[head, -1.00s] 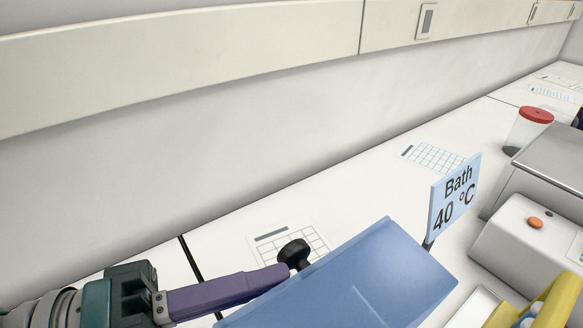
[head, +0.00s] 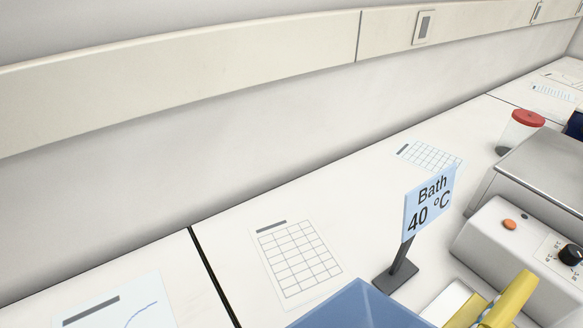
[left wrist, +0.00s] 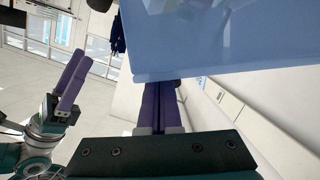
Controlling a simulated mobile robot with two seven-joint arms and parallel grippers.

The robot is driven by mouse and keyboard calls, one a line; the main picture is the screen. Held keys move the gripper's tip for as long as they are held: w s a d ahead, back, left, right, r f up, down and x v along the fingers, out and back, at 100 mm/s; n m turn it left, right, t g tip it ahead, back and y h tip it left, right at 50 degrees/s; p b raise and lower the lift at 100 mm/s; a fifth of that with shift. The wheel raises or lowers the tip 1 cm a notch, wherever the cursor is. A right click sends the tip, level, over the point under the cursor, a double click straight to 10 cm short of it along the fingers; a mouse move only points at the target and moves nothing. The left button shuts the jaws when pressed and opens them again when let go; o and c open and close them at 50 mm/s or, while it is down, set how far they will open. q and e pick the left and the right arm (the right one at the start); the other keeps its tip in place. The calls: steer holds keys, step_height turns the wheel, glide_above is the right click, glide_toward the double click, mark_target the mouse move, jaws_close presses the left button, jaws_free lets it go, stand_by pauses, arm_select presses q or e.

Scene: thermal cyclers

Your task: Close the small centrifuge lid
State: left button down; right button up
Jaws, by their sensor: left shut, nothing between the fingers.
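The blue lid (head: 360,308) shows at the bottom of the head view, with only its upper part in frame; the centrifuge body below it is out of view. In the left wrist view the lid is a see-through blue panel (left wrist: 225,40) across the top. My left gripper (left wrist: 160,90) is shut and empty, its purple fingers pointing at the lid's lower edge. I cannot tell whether the tips touch it. It is out of the head view. My right gripper (left wrist: 75,78) shows at the left of the wrist view, away from the lid; its finger gap is unclear.
A "Bath 40 °C" sign (head: 430,205) stands on the bench just behind the lid. To its right are a white device with an orange button (head: 509,224), a yellow item (head: 512,300) and a red-capped jar (head: 522,130). A grid sheet (head: 297,262) lies flat on clear bench.

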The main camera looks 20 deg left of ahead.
arm_select(q)
steer(key=s+d+f+m+b, duration=0.1)
steer(key=d+f+m+b, duration=0.1)
steer(key=f, duration=0.1)
steer(key=s+d+f+y+b, duration=0.1)
steer(key=shift+s+d+f+m+t, duration=0.2)
steer(key=shift+s+m+t, duration=0.15)
steer(key=shift+m+t, duration=0.05)
steer(key=shift+s+d+f+b, duration=0.4)
steer(key=shift+d+f+b, duration=0.05)
steer(key=shift+f+b, duration=0.3)
